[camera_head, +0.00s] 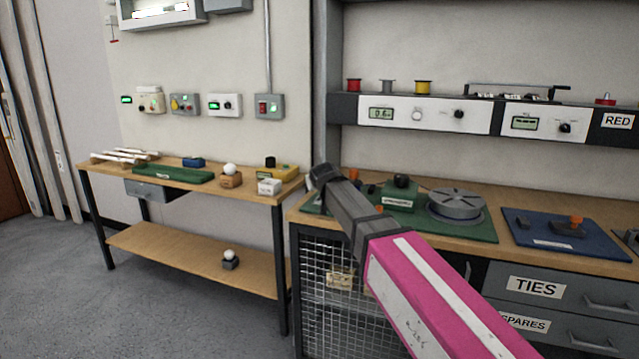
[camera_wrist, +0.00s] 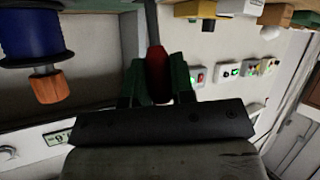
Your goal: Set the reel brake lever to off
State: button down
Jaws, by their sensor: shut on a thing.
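In the wrist view my gripper (camera_wrist: 158,85) has its two green fingers closed on the red grip (camera_wrist: 156,62) of a dark lever (camera_wrist: 151,20). I take this to be the reel brake lever; its off mark is not readable. A blue reel (camera_wrist: 30,38) with an orange knob (camera_wrist: 48,87) is at the upper left, apart from the fingers. In the head view my pink and grey arm reaches over the right bench, and its dark end hides the lever and fingertips.
The right bench (camera_head: 528,193) holds a green box (camera_head: 399,194), a grey round turntable (camera_head: 455,204) and a blue mat (camera_head: 560,235). A shelf with meters (camera_head: 417,113) runs above. The left bench (camera_head: 90,163) carries small items. Open floor (camera_head: 50,280) lies at the left.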

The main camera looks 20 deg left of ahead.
jog(key=shift+s, duration=0.2)
dwell(0.4)
jog(key=c, duration=1)
grip_release()
jog(key=shift+o, duration=0.2)
jog(key=shift+s, duration=0.1)
jog(key=v, duration=1)
jog(key=shift+s, duration=0.35)
jog(key=shift+d+f, duration=0.1)
